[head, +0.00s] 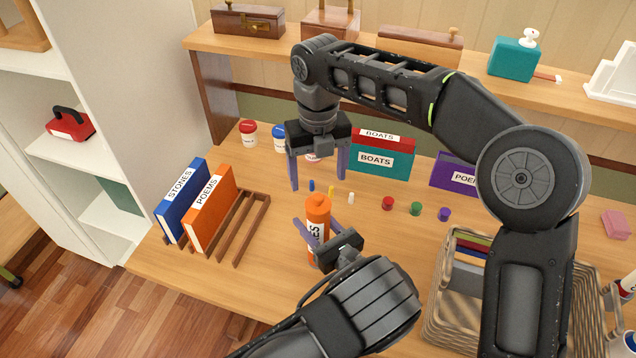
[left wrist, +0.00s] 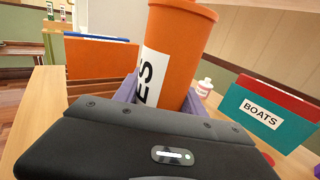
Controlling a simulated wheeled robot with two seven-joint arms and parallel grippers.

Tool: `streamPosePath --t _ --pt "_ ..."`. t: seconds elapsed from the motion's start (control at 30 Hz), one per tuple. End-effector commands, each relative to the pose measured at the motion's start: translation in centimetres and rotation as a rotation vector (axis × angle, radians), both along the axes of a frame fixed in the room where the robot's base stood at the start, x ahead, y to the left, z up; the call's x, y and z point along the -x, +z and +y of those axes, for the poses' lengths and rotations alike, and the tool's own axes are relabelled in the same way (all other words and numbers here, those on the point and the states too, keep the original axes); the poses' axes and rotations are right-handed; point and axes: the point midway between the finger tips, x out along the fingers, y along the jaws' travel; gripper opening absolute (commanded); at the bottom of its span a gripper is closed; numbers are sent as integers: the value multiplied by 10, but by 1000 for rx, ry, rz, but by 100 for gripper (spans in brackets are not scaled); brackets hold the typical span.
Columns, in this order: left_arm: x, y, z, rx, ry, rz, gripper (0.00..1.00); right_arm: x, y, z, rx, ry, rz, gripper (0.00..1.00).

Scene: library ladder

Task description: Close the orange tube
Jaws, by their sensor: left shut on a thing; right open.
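The orange tube (head: 316,240) stands upright near the middle of the table, with a white label ending in "ES". My left gripper (head: 322,236) is shut around its body.
A wooden rack with blue (head: 182,200) and orange (head: 210,208) books stands left. Small coloured pieces, including a red one (head: 388,203), lie right of the tube. A teal box (head: 383,160) and jars (head: 248,132) stand behind. A wicker basket (head: 447,310) is front right.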

Motion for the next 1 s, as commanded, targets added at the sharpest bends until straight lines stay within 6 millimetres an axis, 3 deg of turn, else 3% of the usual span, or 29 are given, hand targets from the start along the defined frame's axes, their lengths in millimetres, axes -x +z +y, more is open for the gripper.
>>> streamPosePath --t 0.27,0.3,0.6,1.0 --pt "0 0 0 0 0 0 0 0 3 0 0 1 0 78" --pt "0 0 0 0 0 0 48 0 3 0 0 0 0 78" --pt "0 0 0 0 0 0 73 0 3 0 0 1 0 78" --pt "6 -1 -5 1 -1 -1 73 0 -1 0 0 1 0 78"
